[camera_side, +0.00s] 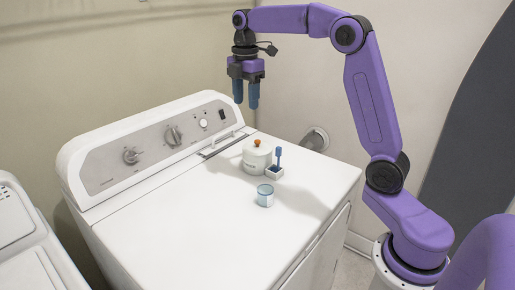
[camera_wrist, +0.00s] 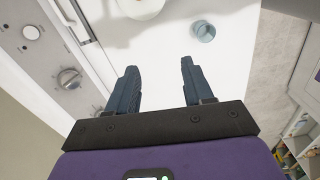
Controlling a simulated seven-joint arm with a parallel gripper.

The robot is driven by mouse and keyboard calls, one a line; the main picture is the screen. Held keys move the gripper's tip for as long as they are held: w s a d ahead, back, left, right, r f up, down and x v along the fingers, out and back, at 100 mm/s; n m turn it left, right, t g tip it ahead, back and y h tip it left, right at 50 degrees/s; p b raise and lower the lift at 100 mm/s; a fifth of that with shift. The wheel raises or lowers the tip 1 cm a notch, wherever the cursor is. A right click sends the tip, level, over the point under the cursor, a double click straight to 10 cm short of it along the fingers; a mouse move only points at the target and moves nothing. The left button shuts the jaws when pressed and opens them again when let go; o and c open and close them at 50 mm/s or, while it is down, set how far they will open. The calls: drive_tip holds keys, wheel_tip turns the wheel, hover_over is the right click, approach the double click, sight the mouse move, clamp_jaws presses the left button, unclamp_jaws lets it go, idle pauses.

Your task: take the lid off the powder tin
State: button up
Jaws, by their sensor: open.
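The powder tin (camera_side: 257,162) is a round white tin on top of the white machine. Its lid (camera_side: 258,150) is on it and has an orange knob (camera_side: 257,142). My gripper (camera_side: 246,106) points down, open and empty, in the air above and slightly left of the tin in the side view. In the wrist view my two fingers (camera_wrist: 158,72) are spread apart with nothing between them. The tin (camera_wrist: 143,14) is cut off by the top edge of that view, beyond the fingertips.
A small blue-grey cup (camera_side: 265,196) stands in front of the tin and also shows in the wrist view (camera_wrist: 204,32). A blue brush-like tool (camera_side: 278,158) stands upright in a small white holder (camera_side: 274,172) beside the tin. The control panel (camera_side: 150,150) rises behind. The machine top's front left is clear.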

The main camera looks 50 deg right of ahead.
drive_tip(key=w+d, duration=0.2)
drive_tip(key=d, duration=0.5)
drive_tip(key=n, duration=0.1)
hover_over(258, 140)
drive_tip(key=f, duration=1.1)
drive_tip(key=shift+w+f, duration=0.1)
drive_tip(key=shift+w, duration=0.1)
drive_tip(key=shift+s+a+f, duration=0.1)
drive_tip(key=shift+f, duration=1.2)
drive_tip(key=shift+s+f, duration=0.1)
drive_tip(key=shift+f, duration=1.2)
drive_tip(key=shift+c, duration=0.3)
clamp_jaws()
